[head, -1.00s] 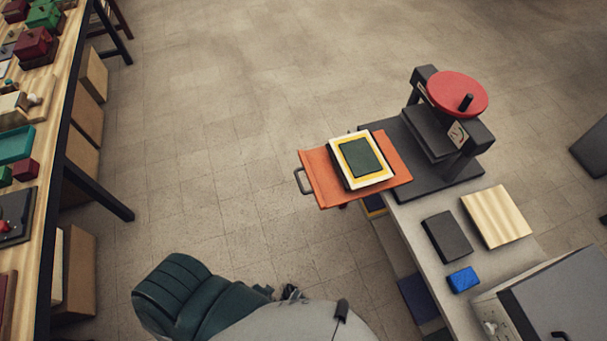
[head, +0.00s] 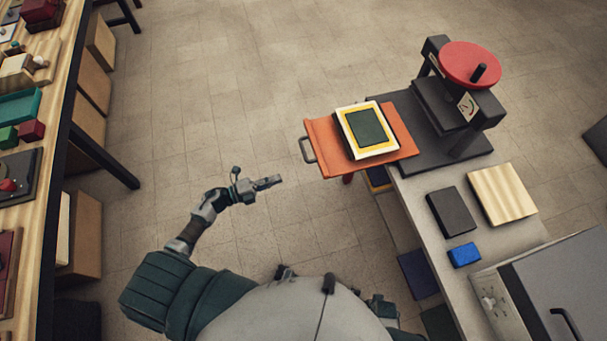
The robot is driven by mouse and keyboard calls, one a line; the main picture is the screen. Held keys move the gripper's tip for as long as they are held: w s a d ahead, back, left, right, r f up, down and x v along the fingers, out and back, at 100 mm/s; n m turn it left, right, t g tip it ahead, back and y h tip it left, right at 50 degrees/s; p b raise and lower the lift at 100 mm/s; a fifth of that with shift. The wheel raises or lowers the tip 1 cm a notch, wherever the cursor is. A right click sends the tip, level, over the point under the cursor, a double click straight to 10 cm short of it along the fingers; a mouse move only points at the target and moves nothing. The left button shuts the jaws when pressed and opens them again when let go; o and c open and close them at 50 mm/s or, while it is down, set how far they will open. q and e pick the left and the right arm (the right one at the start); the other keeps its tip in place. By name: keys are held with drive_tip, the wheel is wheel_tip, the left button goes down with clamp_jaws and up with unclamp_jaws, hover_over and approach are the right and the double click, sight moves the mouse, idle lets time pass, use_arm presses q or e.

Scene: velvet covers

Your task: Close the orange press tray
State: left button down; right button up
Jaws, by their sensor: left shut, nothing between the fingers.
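The orange press tray (head: 323,132) is pulled out of the black press (head: 440,110) and sticks out to the left past the table edge. A dark handle (head: 307,149) is on its left end. A white and yellow stack with a dark green cover (head: 367,128) lies on the tray. The press has a red wheel (head: 469,62) on top. My left gripper (head: 277,180) is shut and empty, left of and nearer than the handle, apart from it, pointing right. My right gripper is not in view.
The grey table (head: 405,190) holds a black block (head: 451,211), a wooden board (head: 502,193), a blue block (head: 464,255) and a grey machine (head: 550,290). A wooden workbench (head: 58,130) with many items runs along the left. The floor between is clear.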

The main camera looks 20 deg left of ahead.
use_arm(q)
drive_tip(key=m+g, duration=0.1)
drive_tip(key=m, duration=0.1)
drive_tip(key=h, duration=0.1)
approach(321, 170)
drive_tip(key=x, duration=0.7)
drive_tip(key=shift+w+d+f+p, duration=0.1)
drive_tip(key=shift+w+p, duration=0.05)
drive_tip(key=shift+p, duration=0.25)
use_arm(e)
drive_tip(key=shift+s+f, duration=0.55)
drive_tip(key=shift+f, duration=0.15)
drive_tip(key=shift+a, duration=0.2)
use_arm(q)
drive_tip(key=shift+w, duration=0.1)
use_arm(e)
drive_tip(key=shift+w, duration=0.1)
